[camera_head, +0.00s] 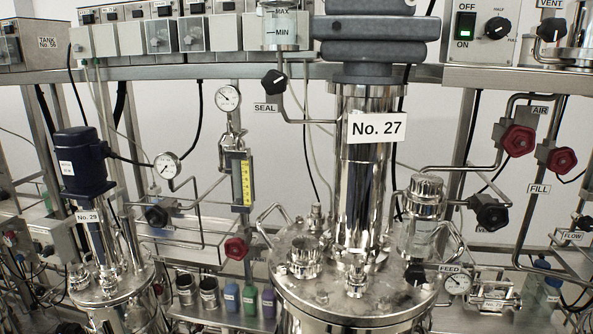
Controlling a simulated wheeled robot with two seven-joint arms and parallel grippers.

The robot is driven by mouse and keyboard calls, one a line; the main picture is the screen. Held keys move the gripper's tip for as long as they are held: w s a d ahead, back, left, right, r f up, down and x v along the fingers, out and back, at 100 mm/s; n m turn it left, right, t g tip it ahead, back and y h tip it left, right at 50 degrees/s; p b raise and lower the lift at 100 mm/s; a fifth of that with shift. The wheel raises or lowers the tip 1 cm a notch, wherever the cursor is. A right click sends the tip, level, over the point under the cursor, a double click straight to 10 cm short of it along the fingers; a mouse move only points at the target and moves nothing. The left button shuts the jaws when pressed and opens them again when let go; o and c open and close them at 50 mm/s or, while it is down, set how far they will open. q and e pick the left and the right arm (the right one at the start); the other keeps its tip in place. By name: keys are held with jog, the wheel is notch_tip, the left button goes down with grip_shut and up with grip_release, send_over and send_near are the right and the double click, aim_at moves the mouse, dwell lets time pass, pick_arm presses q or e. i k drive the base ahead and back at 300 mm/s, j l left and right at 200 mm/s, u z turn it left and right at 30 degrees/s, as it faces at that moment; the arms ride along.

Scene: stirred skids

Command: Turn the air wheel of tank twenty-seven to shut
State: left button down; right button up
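Tank twenty-seven (325,292) is a polished steel vessel in the middle of the head view, with a "No. 27" sign (377,127) on its column. An "AIR" label (540,110) is at the upper right. A red handwheel (518,140) sits on pipework just below and left of that label. A second red handwheel (561,160) is a little to the right and lower, above a "FILL" label (538,189). I cannot tell from the wheels whether either valve is open or shut. Neither of my grippers is in view.
A black handwheel (490,215) sits below the red ones. Steel pipes, hanging cables and a control box (509,35) surround this area. A "FEED" label (450,268) and gauge (457,282) are lower. Tank No. 29 (118,300) stands left.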

aim_at(509, 141)
jog(key=z, duration=1.05)
jog(key=l+u, duration=0.1)
jog(key=l, duration=0.25)
jog(key=k+l+u, duration=0.1)
jog(key=l, duration=0.25)
